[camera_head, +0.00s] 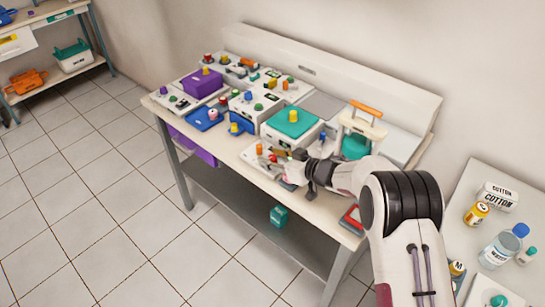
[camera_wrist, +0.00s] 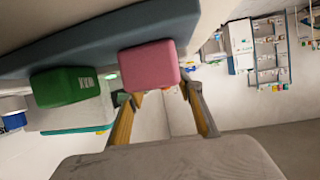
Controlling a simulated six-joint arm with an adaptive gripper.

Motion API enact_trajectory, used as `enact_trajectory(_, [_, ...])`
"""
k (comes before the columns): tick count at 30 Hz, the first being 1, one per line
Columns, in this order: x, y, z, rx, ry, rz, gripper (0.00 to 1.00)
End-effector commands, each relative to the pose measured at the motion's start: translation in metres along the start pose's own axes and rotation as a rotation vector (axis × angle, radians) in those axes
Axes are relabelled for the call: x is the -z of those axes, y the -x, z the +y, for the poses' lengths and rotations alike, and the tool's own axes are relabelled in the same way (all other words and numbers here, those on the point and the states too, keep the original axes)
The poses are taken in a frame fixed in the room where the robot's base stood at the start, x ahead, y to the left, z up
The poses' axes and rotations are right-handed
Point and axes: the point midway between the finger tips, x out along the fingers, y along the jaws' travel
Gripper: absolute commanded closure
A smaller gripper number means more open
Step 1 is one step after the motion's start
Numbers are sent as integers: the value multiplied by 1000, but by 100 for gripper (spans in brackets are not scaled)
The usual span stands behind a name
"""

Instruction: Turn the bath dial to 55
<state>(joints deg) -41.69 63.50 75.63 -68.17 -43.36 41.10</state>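My gripper (camera_head: 284,155) is low over the front of the bench, by a pale panel (camera_head: 250,157) with small orange and red knobs. In the wrist view my two yellow-brown fingers (camera_wrist: 161,94) are apart with nothing clearly between them. A pink block (camera_wrist: 150,63) is just beyond the fingertips; I cannot tell whether they touch. A green block (camera_wrist: 65,87) is to its left. A teal-topped box (camera_head: 291,122) with a yellow knob stands behind my gripper. I cannot tell which control is the bath dial, and no number is readable.
A purple box (camera_head: 203,83), a blue tray (camera_head: 206,117) and other knobbed units crowd the bench's left and back. A beige frame with an orange handle (camera_head: 366,108) stands to the right. A red item (camera_head: 352,217) lies at the front right. Bottles (camera_head: 506,242) stand on a side table.

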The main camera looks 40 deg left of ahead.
Motion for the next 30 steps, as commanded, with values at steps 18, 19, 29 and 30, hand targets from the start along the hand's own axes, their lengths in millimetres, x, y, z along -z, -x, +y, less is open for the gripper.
enact_trajectory(18, [1, 0, 1, 30, 14, 6, 100])
enact_trajectory(19, [1, -1, 1, 38, 17, 6, 100])
enact_trajectory(29, [2, -1, 1, 115, 49, 5, 100])
enact_trajectory(30, [2, 0, 0, 121, 52, 4, 100])
